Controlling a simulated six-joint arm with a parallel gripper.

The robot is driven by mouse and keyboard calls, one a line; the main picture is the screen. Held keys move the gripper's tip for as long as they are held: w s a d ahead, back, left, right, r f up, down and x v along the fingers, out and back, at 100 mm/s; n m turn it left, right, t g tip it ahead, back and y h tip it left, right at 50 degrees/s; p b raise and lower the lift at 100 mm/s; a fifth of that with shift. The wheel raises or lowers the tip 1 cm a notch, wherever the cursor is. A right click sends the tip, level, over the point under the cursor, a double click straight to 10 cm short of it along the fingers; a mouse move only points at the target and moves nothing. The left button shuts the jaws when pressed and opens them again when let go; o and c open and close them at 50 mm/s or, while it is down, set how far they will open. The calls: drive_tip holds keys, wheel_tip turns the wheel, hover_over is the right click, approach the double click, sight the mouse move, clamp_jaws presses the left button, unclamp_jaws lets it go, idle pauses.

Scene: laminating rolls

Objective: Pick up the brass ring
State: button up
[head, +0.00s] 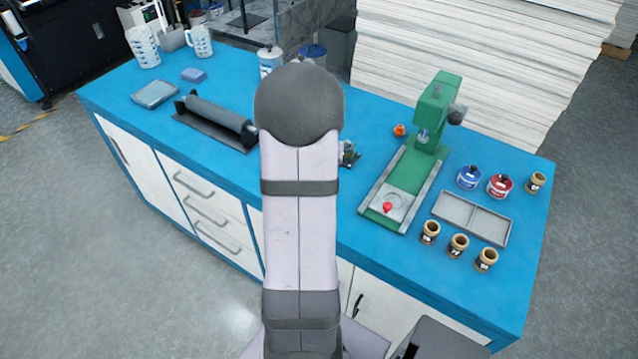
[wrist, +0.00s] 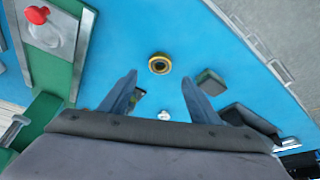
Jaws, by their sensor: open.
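In the wrist view the brass ring (wrist: 160,64) lies on the blue bench top (wrist: 180,30), with a dark centre. My gripper (wrist: 160,80) is open and empty. The ring shows beyond and between its two fingertips, apart from both. In the head view my own arm covers the middle of the bench, and neither the ring nor my gripper can be made out there.
A green press (head: 432,120) with a red knob (head: 387,208) stands right of my arm. Jars and a grey tray (head: 470,218) are farther right. A dark roller (head: 215,113) lies left. In the wrist view a dark green block (wrist: 211,82) sits right of the ring.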

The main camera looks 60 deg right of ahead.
drive_tip(key=shift+p+x, duration=1.15)
drive_tip(key=shift+x, duration=2.35)
drive_tip(key=shift+s+a+f, duration=0.1)
drive_tip(key=shift+a, duration=0.05)
drive_tip(key=c, duration=1.2)
